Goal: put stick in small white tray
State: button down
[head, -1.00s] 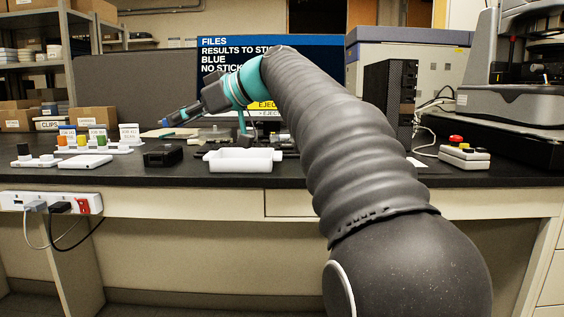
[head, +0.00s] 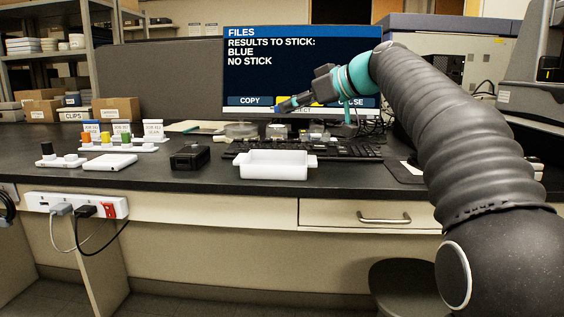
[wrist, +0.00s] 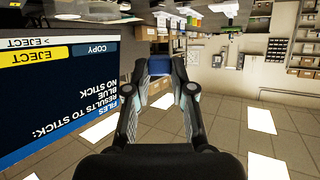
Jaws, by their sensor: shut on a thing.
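My gripper (head: 283,105) is raised above the desk in front of the monitor, pointing left. In the wrist view my gripper (wrist: 160,62) is shut on a small blue stick (wrist: 160,66) between its fingertips. In the head view the stick is too small to make out clearly. A white tray (head: 275,171) with side handles sits near the desk's front edge, below my gripper and apart from it. It looks empty, though its floor is mostly hidden.
A keyboard (head: 345,151) lies behind the tray. A black box (head: 190,157) and a flat white block (head: 110,162) stand left of it. A labelled holder (head: 120,142) with coloured pieces is farther left. The monitor (head: 300,65) reads "RESULTS TO STICK: BLUE, NO STICK".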

jog(key=shift+d+f+b, duration=0.15)
jog(key=shift+f+b, duration=1)
jog(key=shift+f, duration=1.6)
jog(key=c, duration=0.9)
grip_release()
jog(key=v, duration=1.2)
